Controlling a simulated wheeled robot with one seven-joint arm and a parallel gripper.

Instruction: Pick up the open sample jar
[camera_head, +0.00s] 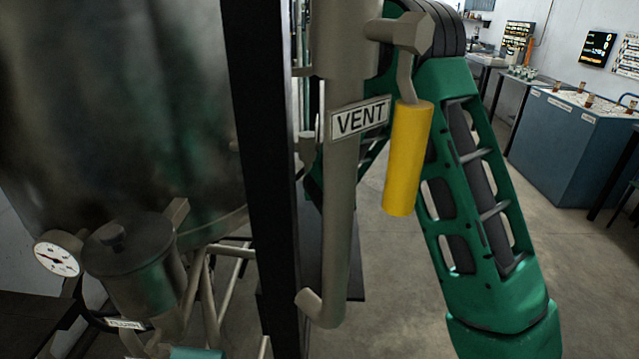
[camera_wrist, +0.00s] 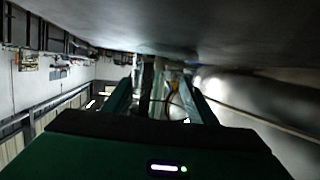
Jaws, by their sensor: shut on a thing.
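I cannot make out the open sample jar in either view. My gripper (camera_wrist: 158,80) shows in the wrist view, with its dark green body across the bottom and two green sides reaching forward. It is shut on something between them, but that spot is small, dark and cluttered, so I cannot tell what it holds. In the head view my green arm reaches down at the right, and my gripper is not clearly visible there.
A large grey tank (camera_head: 110,100) fills the left of the head view, with a gauge (camera_head: 57,259) and lidded pot (camera_head: 130,262) below. A black post (camera_head: 262,150) and a VENT pipe (camera_head: 345,200) with a yellow handle (camera_head: 408,160) stand close to my arm. A blue-grey bench (camera_head: 565,145) stands far right.

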